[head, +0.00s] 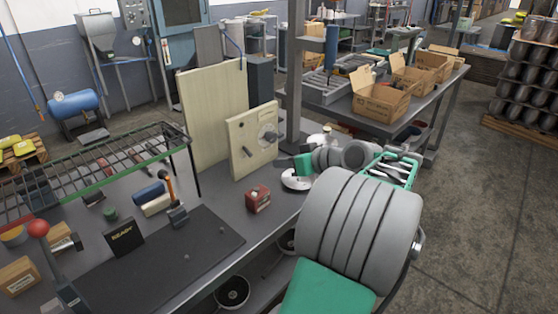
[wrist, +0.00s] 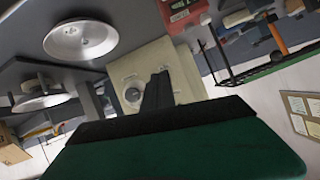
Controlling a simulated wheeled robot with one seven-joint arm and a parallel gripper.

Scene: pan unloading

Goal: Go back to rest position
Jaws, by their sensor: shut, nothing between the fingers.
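My gripper (head: 284,163) is over the workbench near its back right part, reaching away from me past my large grey arm links. In the wrist view its dark fingers (wrist: 157,92) are together with nothing between them. A shiny round metal pan (wrist: 80,40) lies apart from the fingers at upper left in the wrist view. A second round metal pan (wrist: 42,103) is below it.
A beige panel with a dial (head: 252,140) stands beside my gripper. A red box (head: 258,198), a dark mat (head: 160,262) and a wire rack (head: 100,170) are on the workbench (head: 277,222). Cardboard boxes (head: 380,100) stand on the table behind. Floor at right (head: 470,220) is clear.

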